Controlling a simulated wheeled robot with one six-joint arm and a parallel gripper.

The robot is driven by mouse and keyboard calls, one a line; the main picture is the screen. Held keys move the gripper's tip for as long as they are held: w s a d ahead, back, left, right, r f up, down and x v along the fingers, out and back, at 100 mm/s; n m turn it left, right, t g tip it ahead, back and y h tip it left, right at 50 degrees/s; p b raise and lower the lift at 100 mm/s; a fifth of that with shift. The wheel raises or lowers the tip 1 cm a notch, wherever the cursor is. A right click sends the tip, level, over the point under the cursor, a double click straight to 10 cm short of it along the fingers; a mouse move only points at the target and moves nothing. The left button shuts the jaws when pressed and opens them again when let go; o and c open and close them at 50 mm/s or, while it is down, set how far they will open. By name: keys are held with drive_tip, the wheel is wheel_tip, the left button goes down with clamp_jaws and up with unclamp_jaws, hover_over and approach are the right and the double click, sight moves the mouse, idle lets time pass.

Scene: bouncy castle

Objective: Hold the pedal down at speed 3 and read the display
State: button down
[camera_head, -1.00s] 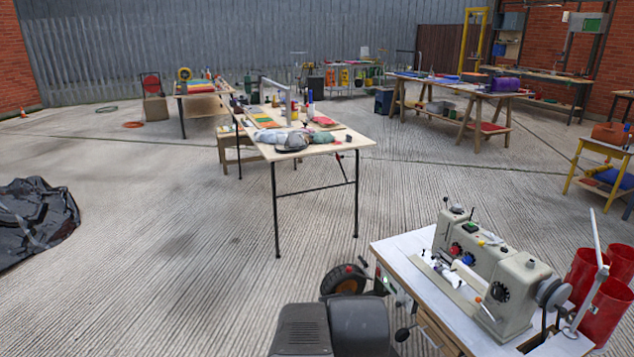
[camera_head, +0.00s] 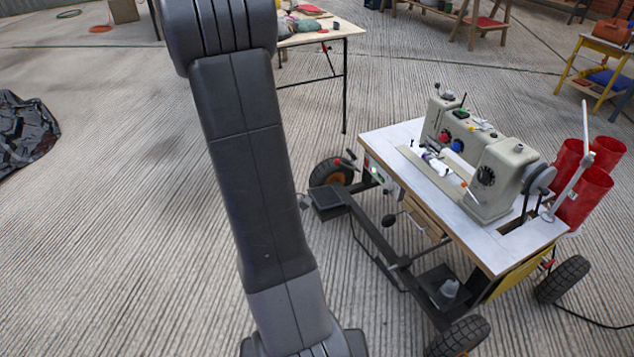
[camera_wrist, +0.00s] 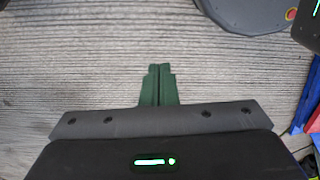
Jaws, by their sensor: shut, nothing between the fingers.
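The sewing machine (camera_head: 485,165) is cream-coloured and stands on a white-topped wheeled table (camera_head: 390,140) at the right of the head view. A flat black plate (camera_head: 328,197), which looks like the pedal, sits low at the left end of the table's frame. A small box with a green light (camera_head: 375,175) is under the table's left edge; I cannot read a display or a speed setting. My gripper (camera_wrist: 158,70) has green fingers, shut and empty, above ridged concrete in the wrist view. The head view does not show my gripper, so its distance from the pedal is unclear.
A black tray (camera_head: 440,285) holds a small bottle. A cable lies at lower right. Floor left of my arm is clear up to a black sheet (camera_head: 22,130).

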drive_tip(key=a+f+n+b, duration=0.1)
drive_tip(key=a+f+n, duration=0.4)
drive_tip(key=f, duration=0.5)
drive_tip(key=a+f+n+b, duration=0.2)
drive_tip(key=a+f+n, duration=0.3)
drive_tip(key=f, duration=0.5)
drive_tip(key=a+f+n+g+b, duration=0.1)
drive_tip(key=a+f+n, duration=0.4)
drive_tip(key=f, duration=0.5)
drive_tip(key=shift+w+a+f+h, duration=0.25)
drive_tip(key=shift+w+a+h, duration=0.05)
drive_tip(key=shift+w+a, duration=0.1)
